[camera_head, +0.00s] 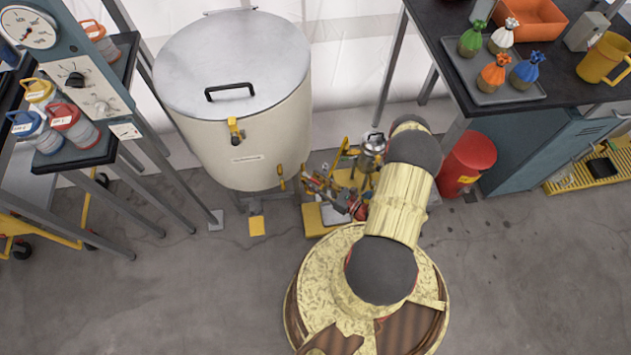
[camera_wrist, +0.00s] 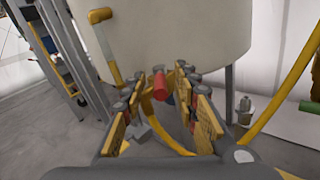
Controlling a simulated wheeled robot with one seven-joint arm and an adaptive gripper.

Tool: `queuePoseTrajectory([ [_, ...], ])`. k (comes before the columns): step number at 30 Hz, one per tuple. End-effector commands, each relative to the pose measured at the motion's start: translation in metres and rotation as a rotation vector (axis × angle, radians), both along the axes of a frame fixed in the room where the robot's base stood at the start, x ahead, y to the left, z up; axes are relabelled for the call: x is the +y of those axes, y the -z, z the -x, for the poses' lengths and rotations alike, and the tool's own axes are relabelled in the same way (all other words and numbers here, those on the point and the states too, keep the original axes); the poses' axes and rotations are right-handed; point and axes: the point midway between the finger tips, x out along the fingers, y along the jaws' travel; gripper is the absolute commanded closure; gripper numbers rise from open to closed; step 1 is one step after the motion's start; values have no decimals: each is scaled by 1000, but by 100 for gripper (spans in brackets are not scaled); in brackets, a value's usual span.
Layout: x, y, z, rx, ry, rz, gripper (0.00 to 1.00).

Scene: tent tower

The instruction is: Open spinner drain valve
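The large cream drum (camera_head: 240,140) with a grey lid, likely the spinner, stands on legs at upper centre. A yellow lever (camera_head: 281,177) hangs low on its right side. In the wrist view a yellow lever (camera_wrist: 106,45) hangs on the drum wall at the left, and a red cylinder (camera_wrist: 160,84) with yellow parts sits below the drum's lower edge. I cannot tell which of these is the drain valve handle. My gripper (camera_wrist: 165,122) is open, its yellow-padded fingers apart, with the red cylinder beyond and between the tips. In the head view my gripper (camera_head: 335,192) is right of the drum's base, partly hidden in clutter.
A yellow block (camera_head: 257,226) lies on the floor by the drum. A metal canister (camera_head: 372,150) and a red bin (camera_head: 466,163) stand to the right. Racks with jars (camera_head: 70,125) are at left, a dark table (camera_head: 560,85) at right. The front left floor is clear.

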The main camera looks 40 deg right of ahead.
Motion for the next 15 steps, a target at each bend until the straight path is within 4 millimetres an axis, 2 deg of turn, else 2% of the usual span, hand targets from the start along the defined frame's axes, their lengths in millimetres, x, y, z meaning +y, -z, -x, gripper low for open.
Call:
queuePoseTrajectory([
  [8, -3, 0, 6, 1, 2, -1, 70],
  [15, -12, 0, 36, 1, 5, -1, 70],
])
